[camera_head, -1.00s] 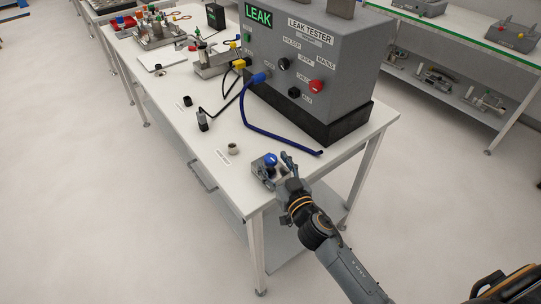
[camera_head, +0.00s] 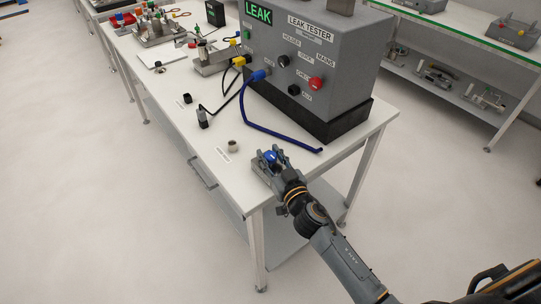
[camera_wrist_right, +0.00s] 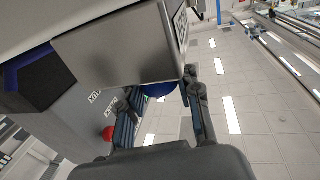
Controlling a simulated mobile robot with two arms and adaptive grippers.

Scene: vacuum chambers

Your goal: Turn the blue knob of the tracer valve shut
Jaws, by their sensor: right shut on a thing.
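The tracer valve (camera_head: 258,168) is a small grey block at the near right corner of the white table, with a blue knob (camera_head: 270,156) on top. My right gripper (camera_head: 271,154) is at the valve with its fingers on either side of the knob, shut on it. In the right wrist view the blue knob (camera_wrist_right: 160,89) shows partly between the two fingers, below the grey valve body (camera_wrist_right: 120,45). The fingers hide part of the knob. My left gripper is in neither view.
The grey leak tester (camera_head: 310,65) with a lit green LEAK display stands behind the valve. A blue hose (camera_head: 262,125) curves from it and ends on the table near the valve. A small round cup (camera_head: 233,146) and a black connector (camera_head: 202,122) stand to the left.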

